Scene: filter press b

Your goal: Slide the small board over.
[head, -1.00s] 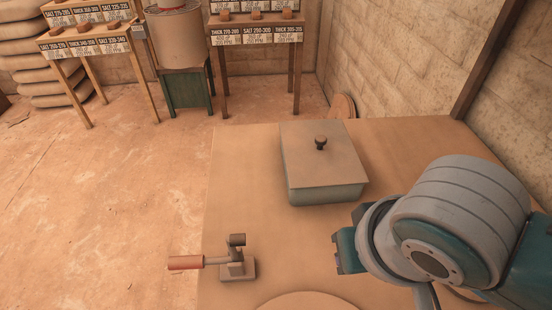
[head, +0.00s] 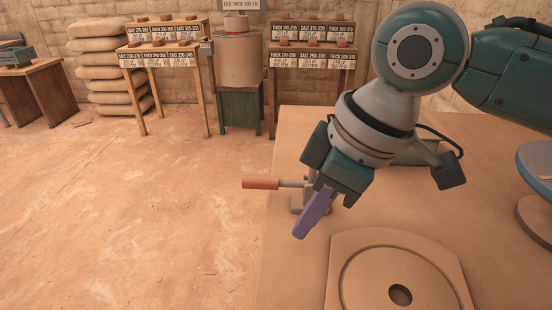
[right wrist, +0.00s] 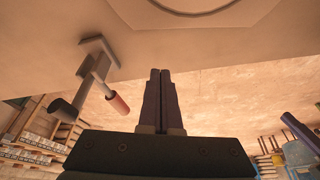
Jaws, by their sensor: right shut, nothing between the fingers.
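A tan board with a round dark hole (head: 372,292) lies on the table near the bottom of the head view, its lower edge cut off. I cannot tell whether it is the small board; no other clear board shows on the table. My right gripper (head: 303,234) is shut and empty, pointing down above the table, left of and beyond the board. Its closed fingers also show in the right wrist view (right wrist: 161,73). A red-handled lever clamp (head: 262,183) stands just behind the gripper, its base partly hidden. My left gripper is not in view.
A blue round-topped object (head: 537,165) stands at the right edge. Small labelled stands (head: 158,60), a drum (head: 238,62) and stacked sacks (head: 108,75) are at the back. The floor left of the table is clear.

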